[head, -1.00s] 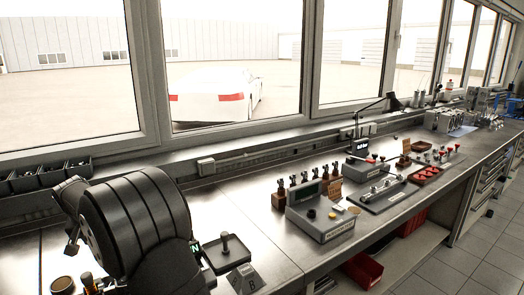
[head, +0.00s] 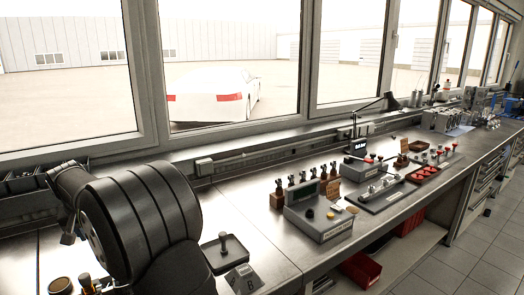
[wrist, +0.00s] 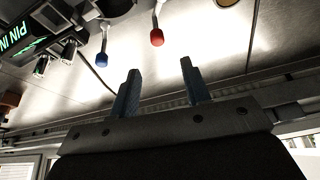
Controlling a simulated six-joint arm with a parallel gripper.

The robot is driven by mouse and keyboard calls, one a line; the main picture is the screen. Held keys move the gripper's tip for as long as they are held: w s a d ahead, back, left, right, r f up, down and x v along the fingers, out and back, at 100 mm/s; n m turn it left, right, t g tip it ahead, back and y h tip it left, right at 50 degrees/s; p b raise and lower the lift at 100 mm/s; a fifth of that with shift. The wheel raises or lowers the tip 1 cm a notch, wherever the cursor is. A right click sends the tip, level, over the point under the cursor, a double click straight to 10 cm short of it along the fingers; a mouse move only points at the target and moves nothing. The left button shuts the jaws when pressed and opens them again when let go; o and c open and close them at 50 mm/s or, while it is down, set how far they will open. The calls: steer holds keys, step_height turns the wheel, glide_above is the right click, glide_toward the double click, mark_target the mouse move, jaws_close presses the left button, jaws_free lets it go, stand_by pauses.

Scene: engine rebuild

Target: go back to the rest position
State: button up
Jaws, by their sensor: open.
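In the wrist view my gripper (wrist: 160,88) shows as two blue-grey fingers standing well apart. Nothing is between them, so it is open and empty. In the head view the dark, ribbed links of my own arm fill the lower left over the steel bench (head: 245,232). The gripper itself is hidden there. In the wrist view the bench surface lies beyond the fingers, with a blue-tipped piece (wrist: 101,59) and a red-tipped piece (wrist: 157,38) apart from them.
A dark tray with a peg (head: 224,252) stands right of my arm. A grey control box (head: 322,218) and several upright tools (head: 303,183) stand further right. Dark bins (head: 25,195) line the window at left. A lit "PIN IN" display (wrist: 22,35) shows in the wrist view.

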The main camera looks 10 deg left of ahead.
steer(key=v, duration=0.7)
steer(key=w+a+f+n, duration=0.1)
steer(key=w+a+f, duration=0.1)
steer(key=f, duration=0.4)
steer(key=w+a+f+n+g, duration=0.1)
steer(key=a+f+n, duration=0.1)
steer(key=f, duration=0.4)
steer(key=shift+w+a+n+y, duration=0.3)
steer(key=shift+w+y, duration=0.1)
